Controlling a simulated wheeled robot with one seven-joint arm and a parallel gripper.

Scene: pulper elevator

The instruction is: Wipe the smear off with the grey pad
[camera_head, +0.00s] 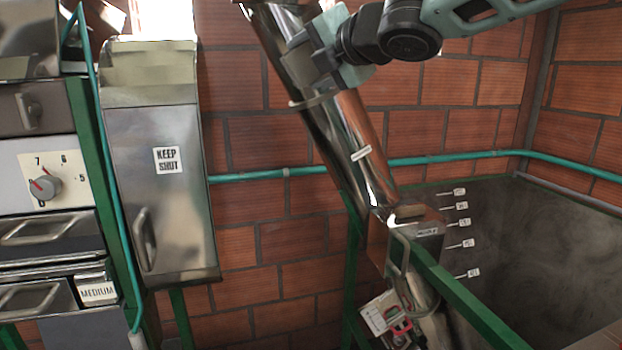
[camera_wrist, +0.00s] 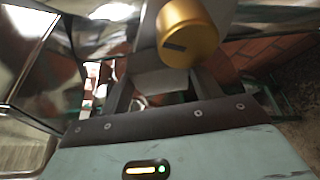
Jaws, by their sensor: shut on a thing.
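My gripper (camera_head: 306,50) is at the top middle of the head view, against or just in front of the slanting metal pipe (camera_head: 357,135). In the wrist view my gripper (camera_wrist: 160,92) has its two dark fingers on either side of a plain grey block, which looks like the grey pad (camera_wrist: 160,78). The fingers are shut on it. My arm and gripper hide part of the upper pipe, and I cannot tell whether the pad touches it. I cannot make out the smear for certain in either view.
A metal cabinet (camera_head: 158,215) marked KEEP SHUT and a dial panel (camera_head: 47,172) are at left. A teal pipe (camera_head: 270,174) crosses the brick wall. A dark tank (camera_head: 560,240) is at right.

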